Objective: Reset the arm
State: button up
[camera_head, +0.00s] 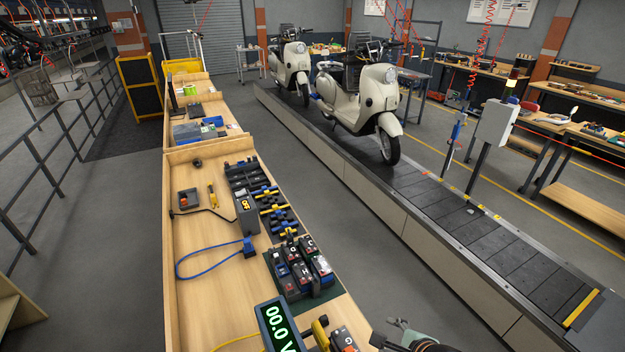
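My gripper (398,334) shows only in part at the bottom edge of the head view, right of the long wooden bench. The rest of my arm is mostly outside the frame.
The wooden bench (205,270) carries several batteries (300,268), a meter display (279,325), a blue cable (207,250) and tools. The slat conveyor (480,235) bears two cream scooters (375,100). A grey control box (495,122) stands beyond it.

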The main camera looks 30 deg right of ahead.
jog(key=w+a+r+n+t, duration=0.3)
jog(key=w+a+r+n, duration=0.5)
jog(key=a+n, duration=0.25)
jog(key=w+a+r+n+t, duration=0.3)
jog(key=w+a+r+n, duration=0.5)
jog(key=a, duration=0.4)
jog(key=s+a+r+n+t+y+p, duration=0.1)
jog(key=a+r+n+t+y, duration=0.15)
jog(key=a+r+n, duration=0.85)
jog(key=s+f+m+g+p, duration=0.1)
jog(key=s+f+g+p, duration=0.2)
jog(key=s+f+p, duration=0.2)
jog(key=s+f, duration=0.2)
jog(key=s, duration=0.2)
jog(key=shift+s+f, duration=0.2)
jog(key=shift+f, duration=0.05)
